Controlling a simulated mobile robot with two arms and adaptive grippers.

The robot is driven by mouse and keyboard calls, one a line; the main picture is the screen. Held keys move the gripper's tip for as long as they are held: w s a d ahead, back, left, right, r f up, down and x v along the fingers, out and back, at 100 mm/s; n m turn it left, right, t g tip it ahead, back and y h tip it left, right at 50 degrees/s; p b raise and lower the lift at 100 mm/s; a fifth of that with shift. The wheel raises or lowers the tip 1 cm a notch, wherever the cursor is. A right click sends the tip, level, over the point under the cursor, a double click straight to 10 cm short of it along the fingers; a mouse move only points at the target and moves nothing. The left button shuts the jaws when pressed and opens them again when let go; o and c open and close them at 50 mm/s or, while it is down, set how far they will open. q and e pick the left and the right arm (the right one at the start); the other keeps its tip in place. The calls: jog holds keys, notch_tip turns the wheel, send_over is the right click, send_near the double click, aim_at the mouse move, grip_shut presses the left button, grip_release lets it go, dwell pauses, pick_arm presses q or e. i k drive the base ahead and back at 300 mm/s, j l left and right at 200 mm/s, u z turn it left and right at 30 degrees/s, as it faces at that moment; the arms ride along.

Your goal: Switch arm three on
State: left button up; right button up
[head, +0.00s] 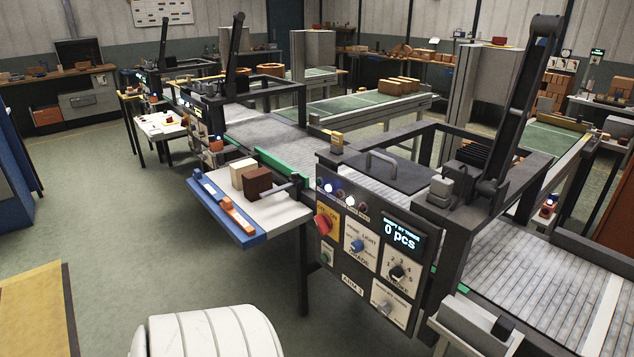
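A dark control panel (368,250) stands on the front of the conveyor station right of centre, with a small plate (352,286) below that seems to read ARM 3. On its left side is a red rotary knob (321,223) on a yellow plate. A green button (326,257), a blue knob (357,245), a black knob (397,271) and a grey knob (384,307) are around it. A display (402,234) reads 0 pcs. The exact knob settings are too small to read. Neither gripper is in view.
A white side table (285,207) with a blue front edge juts out left of the panel, holding a cream block (243,171) and a brown block (258,180). A black arm (519,110) rises above the station. The green floor (110,215) at left is open.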

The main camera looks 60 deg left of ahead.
aim_at(324, 223)
jog(key=u, duration=2)
jog(key=i+j+z, duration=0.1)
jog(key=z, duration=0.25)
jog(key=j+z, duration=0.2)
jog(key=z, duration=0.15)
jog(key=i+j+z, duration=0.1)
jog(key=z, duration=0.2)
jog(key=j, duration=0.05)
